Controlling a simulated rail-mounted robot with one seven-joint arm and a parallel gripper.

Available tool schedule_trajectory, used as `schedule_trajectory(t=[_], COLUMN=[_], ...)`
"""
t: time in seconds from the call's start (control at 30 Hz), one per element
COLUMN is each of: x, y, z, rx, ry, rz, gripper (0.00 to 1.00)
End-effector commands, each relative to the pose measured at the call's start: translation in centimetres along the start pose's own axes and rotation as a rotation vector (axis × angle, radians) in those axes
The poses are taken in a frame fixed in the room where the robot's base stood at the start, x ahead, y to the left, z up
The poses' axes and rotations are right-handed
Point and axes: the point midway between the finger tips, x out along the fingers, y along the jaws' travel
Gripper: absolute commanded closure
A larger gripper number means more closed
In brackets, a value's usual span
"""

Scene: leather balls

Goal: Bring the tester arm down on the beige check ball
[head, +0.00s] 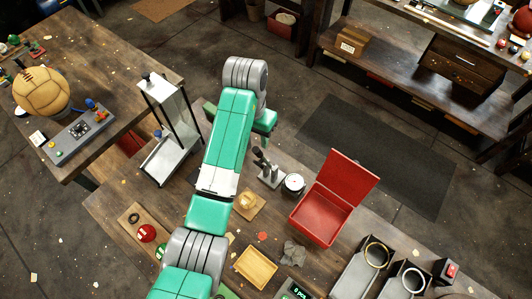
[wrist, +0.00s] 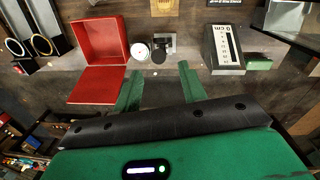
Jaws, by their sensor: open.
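The tester (head: 266,171) is a small dark stand with a raised black arm on a pale base, beside a round white dial (head: 293,184). In the wrist view the tester (wrist: 160,52) and the dial (wrist: 140,50) stand just beyond my fingertips. A small beige ball (head: 247,200) sits on a wooden block in front of the tester. That block (wrist: 163,8) is cut off at the top of the wrist view. My gripper (wrist: 158,78) is open and empty, apart from the tester. In the head view my arm hides most of it.
An open red box (head: 322,215) stands right of the tester; it also shows in the wrist view (wrist: 98,40). A tall metal frame (head: 170,130) stands left of my arm. A wooden tray (head: 256,268) lies in front. A large tan ball (head: 41,91) rests on the left table.

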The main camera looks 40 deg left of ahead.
Motion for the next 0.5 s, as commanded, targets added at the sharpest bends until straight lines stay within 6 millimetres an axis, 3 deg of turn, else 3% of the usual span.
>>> schedule_trajectory(t=[0.33, 0.5], x=[5.8, 7.5], y=[0.1, 0.1], z=[0.0, 0.0], rx=[0.000, 0.000], ry=[-0.001, 0.003], rz=[0.000, -0.001], gripper=[0.59, 0.59])
